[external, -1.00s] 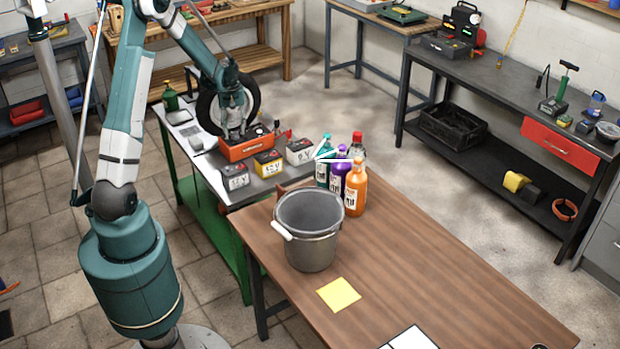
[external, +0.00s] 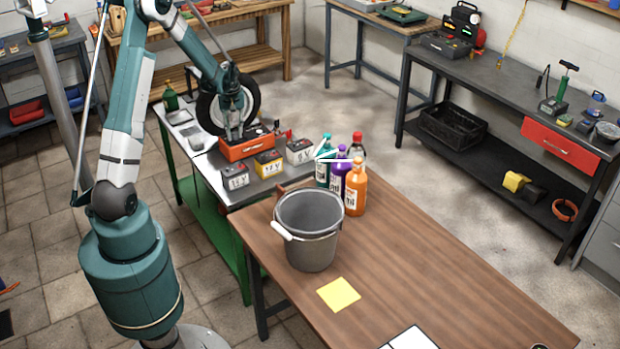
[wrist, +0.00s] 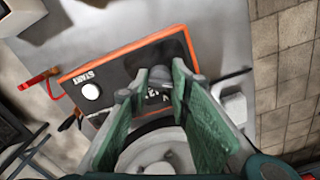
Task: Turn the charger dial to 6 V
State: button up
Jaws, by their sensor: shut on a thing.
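The orange battery charger (external: 245,149) with a dark top panel stands on the metal-topped bench, and it also shows in the wrist view (wrist: 135,56). Its panel carries a white round button marked START (wrist: 91,91) and a grey dial (wrist: 160,76). My gripper (wrist: 158,85) is over the panel with its green-padded fingers on either side of the dial, shut on it. White scale figures, partly readable as 12 V, show between the fingers. The rest of the scale and the dial's pointer are hidden. In the external view my gripper (external: 235,137) reaches down onto the charger.
White, yellow and grey batteries (external: 268,163) stand in front of and beside the charger. A wheel (external: 210,112) stands close behind my wrist. Red and black clamps lie beside the charger. A bucket (external: 308,228) and several bottles (external: 355,188) occupy the wooden table.

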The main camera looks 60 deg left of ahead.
jog(key=shift+m, duration=0.4)
jog(key=m+b, duration=0.2)
jog(key=m, duration=0.3)
jog(key=m+b, duration=0.1)
jog(key=m, duration=0.4)
jog(key=shift+m, duration=0.4)
jog(key=o, duration=0.9)
jog(key=shift+r, duration=0.2)
jog(key=shift+r, duration=5.8)
